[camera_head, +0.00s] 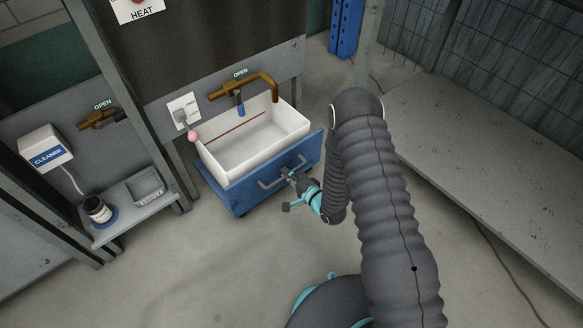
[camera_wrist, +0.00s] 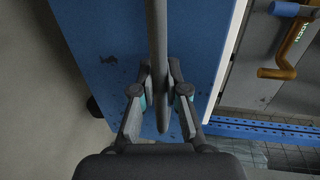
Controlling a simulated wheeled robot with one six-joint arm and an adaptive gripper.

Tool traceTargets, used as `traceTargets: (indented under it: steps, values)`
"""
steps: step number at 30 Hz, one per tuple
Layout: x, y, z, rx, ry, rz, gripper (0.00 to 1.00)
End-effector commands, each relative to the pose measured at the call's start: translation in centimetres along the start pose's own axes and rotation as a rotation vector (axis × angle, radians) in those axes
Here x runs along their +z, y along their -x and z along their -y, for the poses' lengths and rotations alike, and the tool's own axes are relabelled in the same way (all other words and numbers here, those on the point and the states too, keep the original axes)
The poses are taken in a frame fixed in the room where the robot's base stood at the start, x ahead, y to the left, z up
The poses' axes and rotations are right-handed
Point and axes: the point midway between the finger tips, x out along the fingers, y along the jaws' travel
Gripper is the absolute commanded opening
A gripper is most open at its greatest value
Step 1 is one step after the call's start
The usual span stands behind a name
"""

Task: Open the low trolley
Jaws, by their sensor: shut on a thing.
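The low trolley (camera_head: 236,200) is a blue box on small wheels with a white basin (camera_head: 222,162) on top, standing on the floor below the brass tap. Its front carries a grey bar handle (camera_head: 268,184). My gripper (camera_head: 290,176) is at the right part of this handle. In the wrist view the blue front panel (camera_wrist: 105,50) fills the left and middle, and the handle (camera_wrist: 156,30) runs down between the fingers. My gripper (camera_wrist: 160,90) is shut on the handle there. The trolley stands partly under the grey frame.
A brass tap (camera_head: 262,80) overhangs the basin. A long grey bench (camera_head: 480,150) stands at the right. The floor in front of the trolley is clear.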

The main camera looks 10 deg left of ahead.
Motion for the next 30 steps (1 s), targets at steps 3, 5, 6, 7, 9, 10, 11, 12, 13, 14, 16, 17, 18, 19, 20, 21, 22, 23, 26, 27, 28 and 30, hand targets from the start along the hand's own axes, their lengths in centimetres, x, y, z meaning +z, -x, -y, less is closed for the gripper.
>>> traceTargets:
  steps: [3, 5, 6, 7, 9, 10, 11, 12, 13, 14, 16, 17, 18, 19, 20, 21, 22, 23, 26, 27, 28, 30]
  values:
    - [-0.1, 0.1, -0.1, 0.001, 0.0, -0.005, 0.0]
    - [-0.2, 0.1, -0.1, 0.0, 0.0, -0.005, 0.0]
    - [-0.2, 0.1, -0.1, 0.001, 0.0, -0.006, 0.0]
    - [-0.2, 0.1, -0.1, 0.001, 0.0, -0.006, 0.0]
    - [-0.2, 0.1, -0.1, 0.001, 0.0, -0.006, 0.0]
    - [-0.2, 0.1, -0.1, 0.001, 0.0, -0.006, 0.2]
    - [-0.2, 0.1, -0.1, 0.001, 0.0, -0.006, 0.28]
    - [-0.2, 0.1, -0.1, 0.001, 0.0, -0.005, 0.38]
    - [-0.2, 0.1, -0.1, 0.001, 0.0, -0.005, 0.39]
    - [-0.2, 0.1, -0.1, 0.0, 0.0, -0.004, 0.39]
    - [-0.1, 0.0, 0.0, 0.0, 0.0, -0.003, 0.39]
    - [-0.1, 0.0, 0.0, 0.0, 0.0, -0.003, 0.39]
    - [-0.1, 0.0, 0.0, 0.0, 0.0, -0.002, 0.39]
    - [-0.1, 0.0, 0.0, 0.0, 0.0, -0.002, 0.39]
    - [-0.1, 0.0, 0.0, 0.0, 0.0, -0.002, 0.39]
    - [-0.1, 0.1, 0.0, 0.0, 0.0, -0.002, 0.39]
    - [-0.1, 0.1, 0.0, 0.0, 0.0, -0.002, 0.39]
    - [-0.1, 0.3, 0.0, 0.001, 0.0, -0.002, 0.39]
    - [-0.2, 1.1, -0.1, 0.001, -0.001, -0.004, 0.39]
    - [-0.2, 1.7, -0.1, 0.002, -0.002, -0.004, 0.39]
    - [-0.2, 2.1, -0.1, 0.003, -0.003, -0.004, 0.39]
    - [-0.2, 3.4, -0.1, 0.003, -0.003, -0.006, 0.39]
